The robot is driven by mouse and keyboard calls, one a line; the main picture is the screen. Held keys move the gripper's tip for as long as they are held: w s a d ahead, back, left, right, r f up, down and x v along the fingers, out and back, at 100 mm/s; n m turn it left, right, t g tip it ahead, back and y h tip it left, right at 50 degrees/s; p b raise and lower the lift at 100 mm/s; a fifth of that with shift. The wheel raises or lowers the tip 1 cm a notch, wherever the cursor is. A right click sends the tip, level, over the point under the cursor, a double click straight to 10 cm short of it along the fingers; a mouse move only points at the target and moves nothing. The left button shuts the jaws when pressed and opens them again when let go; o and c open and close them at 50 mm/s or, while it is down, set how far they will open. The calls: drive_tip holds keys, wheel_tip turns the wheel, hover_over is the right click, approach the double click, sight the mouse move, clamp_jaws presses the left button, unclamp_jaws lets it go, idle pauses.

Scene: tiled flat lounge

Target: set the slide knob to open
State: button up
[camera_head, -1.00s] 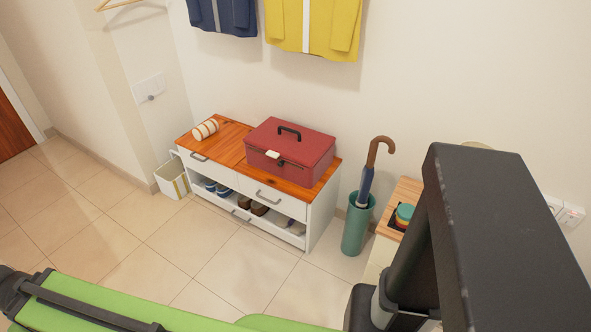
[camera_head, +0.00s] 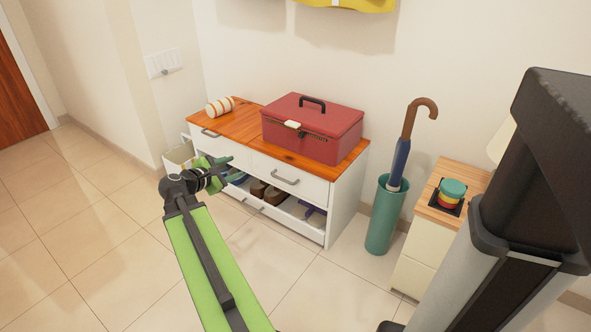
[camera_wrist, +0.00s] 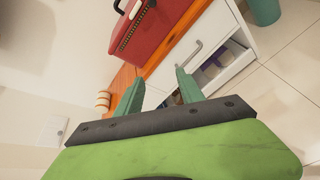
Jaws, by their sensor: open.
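A white wall panel (camera_head: 158,63) is fixed on the narrow wall left of the shoe bench. A small grey slide knob (camera_head: 165,71) sits at its lower edge. The panel also shows at the lower left of the wrist view (camera_wrist: 50,133), tilted and small. Its markings are too small to read, so I cannot tell which setting the knob is at. My gripper (camera_head: 231,169) is open and empty, in front of the bench's drawers, below and right of the panel and apart from it. Its two green fingers (camera_wrist: 158,78) are spread in the wrist view.
The shoe bench (camera_head: 290,165) carries a red toolbox (camera_head: 315,135) and a striped roll (camera_head: 220,106). A white bin (camera_head: 179,157) stands on the floor below the panel. A green umbrella stand (camera_head: 382,225) and small cabinet (camera_head: 415,255) are at right. The left floor is clear.

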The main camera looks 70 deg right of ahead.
drive_tip(key=s+d+n+g+h+b, duration=0.2)
drive_tip(key=s+d+n+h+b, duration=0.25)
drive_tip(key=s+d, duration=0.45)
approach(299, 137)
drive_tip(key=shift+y, duration=0.45)
drive_tip(key=x, duration=0.6)
drive_tip(key=r+x, duration=0.1)
drive_tip(key=x, duration=0.2)
drive_tip(key=shift+d, duration=0.1)
drive_tip(key=shift+w, duration=0.1)
clamp_jaws()
